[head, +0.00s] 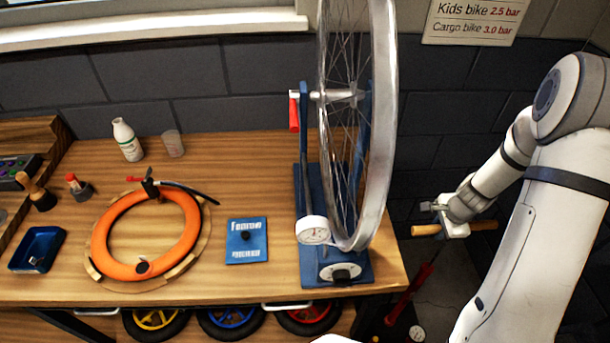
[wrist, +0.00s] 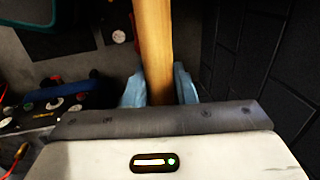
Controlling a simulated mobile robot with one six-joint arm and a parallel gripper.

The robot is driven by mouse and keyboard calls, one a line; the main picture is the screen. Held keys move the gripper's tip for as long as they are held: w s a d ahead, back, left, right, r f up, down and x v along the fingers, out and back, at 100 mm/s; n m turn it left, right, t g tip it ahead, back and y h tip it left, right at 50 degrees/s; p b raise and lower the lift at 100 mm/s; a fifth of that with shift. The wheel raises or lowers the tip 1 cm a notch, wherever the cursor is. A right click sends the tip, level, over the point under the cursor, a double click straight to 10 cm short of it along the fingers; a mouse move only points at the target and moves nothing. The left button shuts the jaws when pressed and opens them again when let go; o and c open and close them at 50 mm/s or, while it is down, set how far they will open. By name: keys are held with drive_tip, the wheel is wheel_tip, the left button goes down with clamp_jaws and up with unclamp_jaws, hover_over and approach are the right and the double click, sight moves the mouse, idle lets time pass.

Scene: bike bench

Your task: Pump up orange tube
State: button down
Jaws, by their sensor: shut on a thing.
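The orange tube (head: 103,236) lies as a ring on a round wooden board (head: 207,222) at the left of the bench. A black fitting with a red lever (head: 149,186) sits at the tube's far side, with a short black hose (head: 190,190) running right from it. The red floor pump (head: 408,290) stands right of the bench, low down, with a round gauge (head: 417,333). My gripper (head: 450,224) is shut around a wooden pump handle (head: 484,225), off the bench's right edge. In the wrist view, blue-grey fingers flank the wooden handle (wrist: 153,45).
A wheel (head: 380,130) stands in a blue truing stand with a dial gauge (head: 314,231). A blue card (head: 247,240), blue tray (head: 38,248), white bottle (head: 127,140) and cup (head: 172,144) are on the bench. A wall sign (head: 473,18) reads Kids bike 2.5 bar, Cargo bike 3.0 bar.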

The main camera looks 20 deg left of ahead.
wheel_tip(320, 180, up, 12)
drive_tip(key=p, duration=0.8)
drive_tip(key=shift+w+f, duration=0.25)
drive_tip(key=shift+w, duration=0.05)
